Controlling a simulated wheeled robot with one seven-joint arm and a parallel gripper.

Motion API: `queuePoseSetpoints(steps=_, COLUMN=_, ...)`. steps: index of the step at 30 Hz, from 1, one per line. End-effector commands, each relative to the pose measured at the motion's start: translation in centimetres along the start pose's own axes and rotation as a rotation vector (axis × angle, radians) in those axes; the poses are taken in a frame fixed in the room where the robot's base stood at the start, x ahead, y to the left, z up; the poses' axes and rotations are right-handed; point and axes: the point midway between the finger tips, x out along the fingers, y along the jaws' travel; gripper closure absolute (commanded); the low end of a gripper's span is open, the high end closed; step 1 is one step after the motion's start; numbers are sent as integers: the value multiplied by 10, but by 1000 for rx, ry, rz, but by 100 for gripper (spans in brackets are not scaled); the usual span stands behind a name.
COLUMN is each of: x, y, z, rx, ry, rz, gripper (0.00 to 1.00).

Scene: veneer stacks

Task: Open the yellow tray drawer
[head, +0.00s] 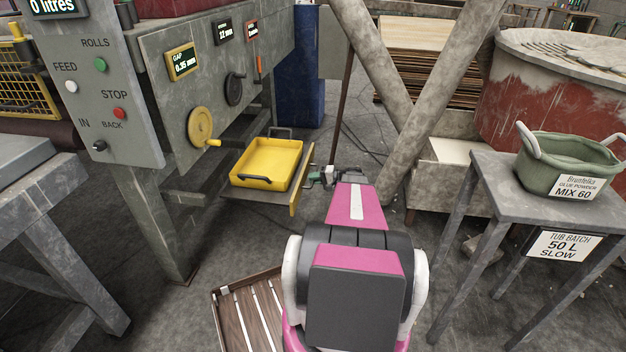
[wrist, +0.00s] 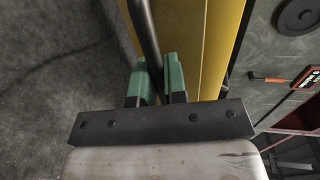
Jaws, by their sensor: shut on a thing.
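The yellow tray drawer shows its long yellow front (head: 301,182) in the head view, standing out from the side of the grey machine. A yellow tray (head: 268,160) with dark handles sits just behind this front. My gripper (head: 317,178) is at the outer face of the front. In the wrist view the yellow front (wrist: 208,50) runs upright, and a dark bar handle (wrist: 146,35) passes between the green fingers of my gripper (wrist: 161,82). The gripper is shut on this handle. The part of the bar below the fingertips is hidden.
A yellow handwheel (head: 201,126) and a grey control panel (head: 95,85) are on the machine at left. A slatted wooden crate (head: 219,297) lies on the floor near my base. A grey table (head: 488,172) with a green tub (head: 562,150) stands at right.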

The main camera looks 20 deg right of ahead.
Motion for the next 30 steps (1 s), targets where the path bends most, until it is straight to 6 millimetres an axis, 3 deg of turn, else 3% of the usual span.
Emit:
queuePoseSetpoints(steps=1, x=0, y=0, z=0, rx=0, ry=-1, rz=1, gripper=100)
queuePoseSetpoints(steps=3, x=0, y=0, z=0, rx=0, ry=-1, rz=1, gripper=71)
queuePoseSetpoints(steps=4, x=0, y=0, z=0, rx=0, ry=-1, rz=1, gripper=64)
queuePoseSetpoints(steps=13, x=-1, y=0, z=0, rx=0, ry=0, rz=1, gripper=64)
queuePoseSetpoints(steps=17, x=-11, y=0, z=0, rx=0, ry=2, rz=1, gripper=64)
queuePoseSetpoints(steps=30, x=-87, y=1, z=0, rx=0, ry=1, rz=1, gripper=64)
